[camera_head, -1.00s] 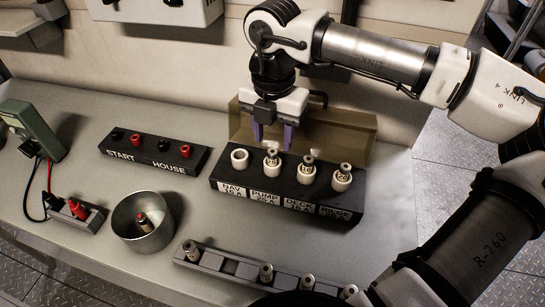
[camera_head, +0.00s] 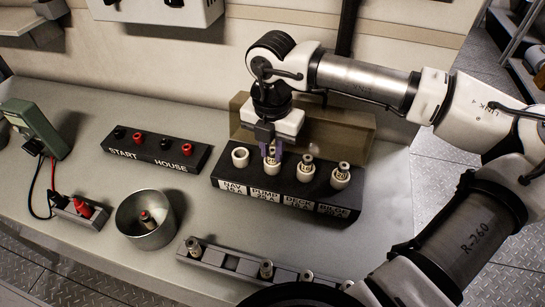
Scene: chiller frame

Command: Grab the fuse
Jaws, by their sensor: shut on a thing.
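A black fuse block (camera_head: 222,178) stands on the grey bench with a row of white round sockets labelled NAV, PUMP, DECK and BILGE. The NAV socket (camera_head: 240,157) is empty. The pump fuse (camera_head: 273,156), the deck fuse (camera_head: 306,165) and the bilge fuse (camera_head: 341,173) each stand upright in their sockets. My gripper (camera_head: 272,152) points down over the PUMP socket, with its purple fingers shut around the top of the pump fuse. The fingers partly hide that fuse.
A metal cup (camera_head: 128,215) holds a fuse. A grey rack (camera_head: 222,264) with several fuses lies at the front. A START/HOUSE terminal block (camera_head: 155,152) and a green meter (camera_head: 32,130) stand left. A raised brownish cover (camera_head: 340,137) stands behind the block.

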